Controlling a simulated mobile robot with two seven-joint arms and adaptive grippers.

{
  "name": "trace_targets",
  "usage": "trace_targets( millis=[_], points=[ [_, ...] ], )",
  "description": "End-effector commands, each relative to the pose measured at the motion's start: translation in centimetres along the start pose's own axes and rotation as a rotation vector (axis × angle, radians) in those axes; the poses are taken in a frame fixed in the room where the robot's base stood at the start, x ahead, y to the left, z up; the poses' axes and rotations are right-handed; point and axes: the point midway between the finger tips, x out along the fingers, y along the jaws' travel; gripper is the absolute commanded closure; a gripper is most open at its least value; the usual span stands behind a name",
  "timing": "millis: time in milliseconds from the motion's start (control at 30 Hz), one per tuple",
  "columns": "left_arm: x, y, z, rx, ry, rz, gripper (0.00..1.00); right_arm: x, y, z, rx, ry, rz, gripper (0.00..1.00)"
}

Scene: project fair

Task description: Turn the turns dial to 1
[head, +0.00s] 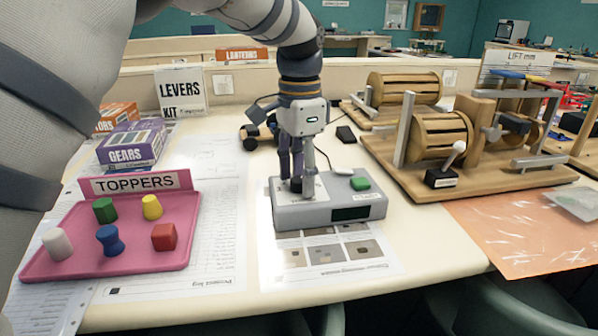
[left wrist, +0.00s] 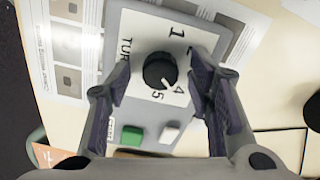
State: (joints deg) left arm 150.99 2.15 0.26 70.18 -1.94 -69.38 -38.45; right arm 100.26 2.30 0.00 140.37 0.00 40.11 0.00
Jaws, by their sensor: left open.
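The turns dial (left wrist: 160,70) is a round black knob on a white plate of a grey box. The grey box (head: 318,216) lies on the table in the head view, with a dark display and a green button (head: 360,184). My left gripper (head: 297,184) points down over the dial. In the left wrist view its open fingers (left wrist: 158,64) stand on either side of the knob, with gaps. My right gripper is out of view.
A pink toppers tray (head: 75,233) with coloured pieces lies at the left. A wooden drum rig (head: 405,180) with a small lever box (head: 440,178) stands at the right. A printed sheet (head: 350,262) lies under the box. The table's front edge is close.

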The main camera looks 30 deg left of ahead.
Motion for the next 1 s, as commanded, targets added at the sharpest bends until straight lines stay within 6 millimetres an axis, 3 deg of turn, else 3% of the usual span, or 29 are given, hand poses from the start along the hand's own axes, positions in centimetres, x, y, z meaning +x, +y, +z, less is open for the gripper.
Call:
trace_targets(
  millis=[167, 300, 400, 733, 1000],
  points=[
    [0.0, 0.0, 0.0, 0.000, -0.001, 0.000, 0.52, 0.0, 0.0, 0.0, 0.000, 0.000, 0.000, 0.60],
    [0.0, 0.0, 0.0, 0.000, -0.001, 0.000, 0.84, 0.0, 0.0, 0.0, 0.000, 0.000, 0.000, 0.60],
    [0.0, 0.0, 0.0, 0.000, -0.001, 0.000, 1.00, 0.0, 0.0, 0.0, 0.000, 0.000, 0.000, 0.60],
    [-0.1, 0.0, 0.0, -0.042, 0.000, -0.001, 1.00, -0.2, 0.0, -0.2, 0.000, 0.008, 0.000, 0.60],
    [-0.3, 0.0, 0.0, -0.221, 0.002, -0.002, 1.00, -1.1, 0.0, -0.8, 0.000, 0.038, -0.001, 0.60]
  ],
)
